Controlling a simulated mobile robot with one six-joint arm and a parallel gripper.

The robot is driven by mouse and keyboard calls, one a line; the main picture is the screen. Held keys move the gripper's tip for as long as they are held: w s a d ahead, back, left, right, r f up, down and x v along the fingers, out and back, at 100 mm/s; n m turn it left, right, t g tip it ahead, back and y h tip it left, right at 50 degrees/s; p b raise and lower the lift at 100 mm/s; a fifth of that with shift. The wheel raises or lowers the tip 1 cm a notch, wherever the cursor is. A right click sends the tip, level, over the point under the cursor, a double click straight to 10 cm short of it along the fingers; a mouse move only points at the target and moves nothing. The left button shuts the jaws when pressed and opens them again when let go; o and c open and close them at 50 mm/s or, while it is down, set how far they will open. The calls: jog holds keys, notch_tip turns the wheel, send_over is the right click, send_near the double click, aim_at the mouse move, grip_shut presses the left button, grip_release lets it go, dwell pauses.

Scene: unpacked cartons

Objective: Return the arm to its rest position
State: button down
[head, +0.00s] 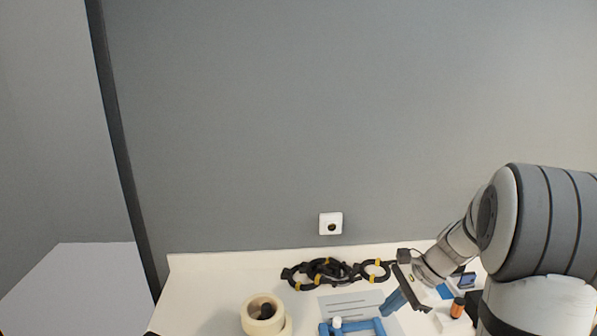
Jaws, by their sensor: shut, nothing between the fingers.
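My arm comes in from the right edge in the head view and reaches down and left over the white table (215,280). My gripper (393,303) is at its end, low over the table, with blue fingers pointing down and left. The fingers are shut with nothing between them. Part of the table on the right is hidden behind my arm.
Black cables with yellow ties (325,270) lie along the back. A cream tape roll (262,318) is at front left. A blue frame (352,327) is left of my gripper. An orange-and-black cylinder (457,308) stands close to my arm. A grey wall (250,130) is behind.

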jog(key=s+a+r+n+t+h+p, duration=0.1)
jog(key=s+a+r+n+h, duration=0.2)
jog(key=s+n, duration=0.5)
jog(key=s+a+r+n+t+h+p, duration=0.1)
jog(key=s+a+r+n+h+p, duration=0.1)
jog(key=s+r+n, duration=0.4)
jog(key=shift+s+a+r+n+h, duration=0.2)
jog(key=shift+s+a+n+h, duration=0.75)
jog(key=shift+s, duration=0.95)
